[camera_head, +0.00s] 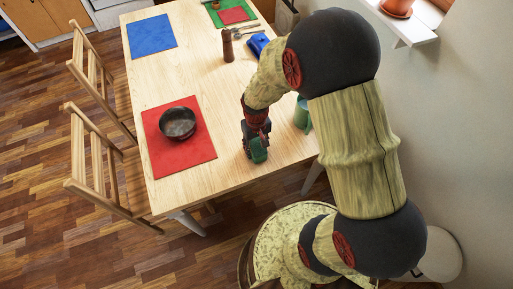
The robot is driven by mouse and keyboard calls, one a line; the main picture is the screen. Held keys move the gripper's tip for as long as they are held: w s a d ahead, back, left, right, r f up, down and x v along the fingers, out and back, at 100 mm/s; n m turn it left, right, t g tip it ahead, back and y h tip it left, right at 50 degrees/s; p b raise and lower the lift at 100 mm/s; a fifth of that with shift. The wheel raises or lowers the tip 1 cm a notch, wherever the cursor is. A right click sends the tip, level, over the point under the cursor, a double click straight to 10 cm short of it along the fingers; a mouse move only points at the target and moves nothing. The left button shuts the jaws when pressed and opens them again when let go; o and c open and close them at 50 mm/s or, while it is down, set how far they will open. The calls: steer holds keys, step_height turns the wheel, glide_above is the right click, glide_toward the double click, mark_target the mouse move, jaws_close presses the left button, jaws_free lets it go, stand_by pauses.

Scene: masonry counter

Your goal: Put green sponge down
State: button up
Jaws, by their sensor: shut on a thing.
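My gripper (257,143) points down over the near right part of the wooden table (190,82). It is shut on the green sponge (259,154), a small dark green piece at the fingertips. The gripper covers part of the sponge. I cannot tell whether the sponge touches the tabletop or is just above it.
A dark bowl (178,123) sits on a red mat (199,154) to the left. A green cup (301,113) stands close to the right of my gripper. Farther back are a brown pepper mill (227,46), a blue item (258,44) and a blue mat (152,36). Chairs (92,150) line the left side.

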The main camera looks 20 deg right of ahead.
steer(key=shift+f, duration=0.15)
steer(key=o, duration=1.2)
steer(key=shift+r, duration=0.2)
step_height(320, 180, up, 12)
steer(key=p, duration=0.3)
steer(key=shift+w+f, duration=0.1)
steer(key=shift+f, duration=0.1)
step_height(320, 180, up, 6)
glide_above(256, 144)
steer(key=s+r+t, duration=0.3)
steer(key=s+r, duration=0.1)
steer(key=r, duration=0.6)
steer(key=s+r+t, duration=0.1)
steer(key=s+r, duration=0.4)
steer(key=s+r+t, duration=0.1)
steer(key=s+r, duration=0.4)
steer(key=shift+s+r+t, duration=0.15)
steer(key=shift+t, duration=0.25)
